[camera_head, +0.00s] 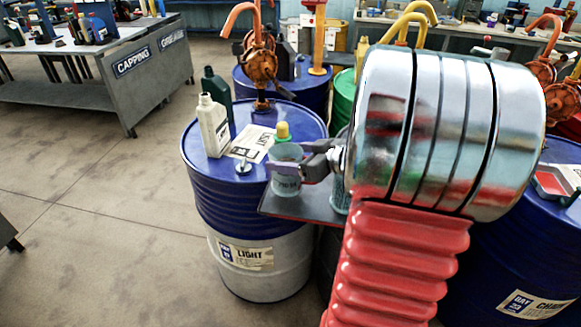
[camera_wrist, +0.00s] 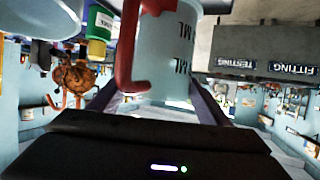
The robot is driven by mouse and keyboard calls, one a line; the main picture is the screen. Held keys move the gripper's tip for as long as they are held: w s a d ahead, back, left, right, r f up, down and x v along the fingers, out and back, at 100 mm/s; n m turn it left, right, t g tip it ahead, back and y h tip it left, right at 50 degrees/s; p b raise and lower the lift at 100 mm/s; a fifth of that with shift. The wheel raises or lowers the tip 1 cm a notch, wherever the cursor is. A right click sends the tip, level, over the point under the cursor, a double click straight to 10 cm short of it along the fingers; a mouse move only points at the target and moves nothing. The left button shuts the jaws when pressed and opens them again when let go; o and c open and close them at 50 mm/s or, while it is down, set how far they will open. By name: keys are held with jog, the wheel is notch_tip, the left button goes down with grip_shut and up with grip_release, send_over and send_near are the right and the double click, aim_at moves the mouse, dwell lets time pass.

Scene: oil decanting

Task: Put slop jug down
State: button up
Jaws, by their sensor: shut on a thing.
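The jug (camera_head: 286,178) is a pale grey-blue, cup-shaped vessel with dark volume print, seen at the right side of the blue LIGHT drum's top. My gripper (camera_head: 304,166) is shut on it from the right, and the jug looks upright. In the wrist view the picture is upside down; the jug (camera_wrist: 180,70) with its ML print fills the space between my fingers (camera_wrist: 155,100). A red handle-like part (camera_wrist: 128,60) shows beside its wall. I cannot tell whether the jug's base touches a surface. Its contents cannot be made out.
The LIGHT drum (camera_head: 237,215) bears a white bottle (camera_head: 214,128), a dark green bottle (camera_head: 214,90), a paper sheet (camera_head: 252,143) and an orange pump (camera_head: 260,66). A grey shelf (camera_head: 290,207) juts out below the jug. Another blue drum (camera_head: 500,265) stands right.

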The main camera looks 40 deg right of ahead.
jog(key=shift+f, duration=1.8)
jog(key=shift+f, duration=0.1)
jog(key=o, duration=1.4)
jog(key=shift+v, duration=6.05)
